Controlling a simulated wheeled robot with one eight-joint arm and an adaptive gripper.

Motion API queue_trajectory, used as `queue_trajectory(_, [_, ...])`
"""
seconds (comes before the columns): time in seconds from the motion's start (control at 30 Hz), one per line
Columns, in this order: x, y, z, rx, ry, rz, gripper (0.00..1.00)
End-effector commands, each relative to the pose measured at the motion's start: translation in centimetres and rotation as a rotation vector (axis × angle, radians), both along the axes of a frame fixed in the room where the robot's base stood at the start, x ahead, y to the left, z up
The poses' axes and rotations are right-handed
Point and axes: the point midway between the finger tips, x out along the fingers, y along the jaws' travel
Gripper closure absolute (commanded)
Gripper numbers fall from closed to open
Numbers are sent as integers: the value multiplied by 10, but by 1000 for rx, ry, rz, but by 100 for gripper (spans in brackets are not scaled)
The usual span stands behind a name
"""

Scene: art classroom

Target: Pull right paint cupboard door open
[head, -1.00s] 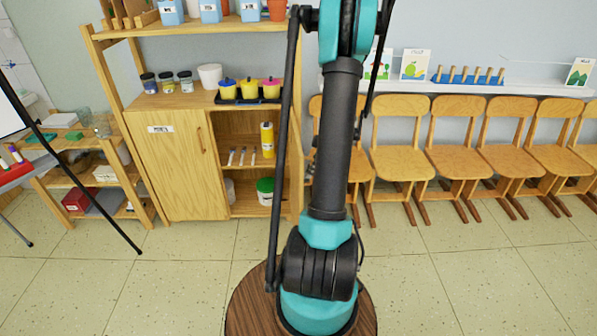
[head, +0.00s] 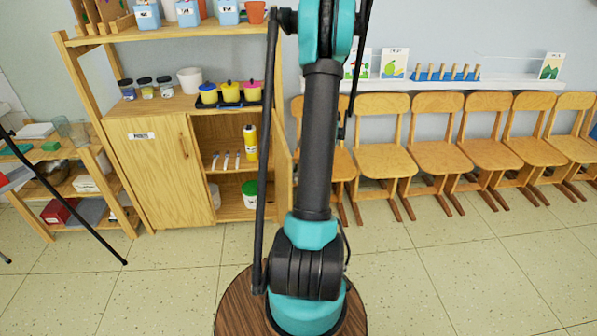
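The wooden paint cupboard stands at the left, under an open shelf. Its left door (head: 160,178) is shut and has a white label and an upright handle (head: 183,146). The right half stands open. Inside it a shelf (head: 222,167) holds brushes and a yellow bottle (head: 250,142), with a green-lidded tub (head: 249,193) below. The right door (head: 282,172) seems swung outward at the cupboard's right side, seen nearly edge-on and partly behind my arm. Its handle cannot be made out. My arm rises through the middle of the view, and my gripper is out of the picture.
A row of wooden chairs (head: 437,157) lines the wall to the right of the cupboard. A low shelf rack (head: 52,158) and a black stand leg (head: 75,213) are at the left. The tiled floor (head: 170,275) in front of the cupboard is clear.

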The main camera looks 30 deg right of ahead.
Motion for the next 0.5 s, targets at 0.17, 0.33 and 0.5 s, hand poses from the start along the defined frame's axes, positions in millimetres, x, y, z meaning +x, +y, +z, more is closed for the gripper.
queue_trajectory(0.17, [-1,-3,6,0,0,-1,68])
queue_trajectory(0.33, [-6,-11,30,0,0,-1,68])
queue_trajectory(0.5, [-12,-24,63,0,0,-2,68])
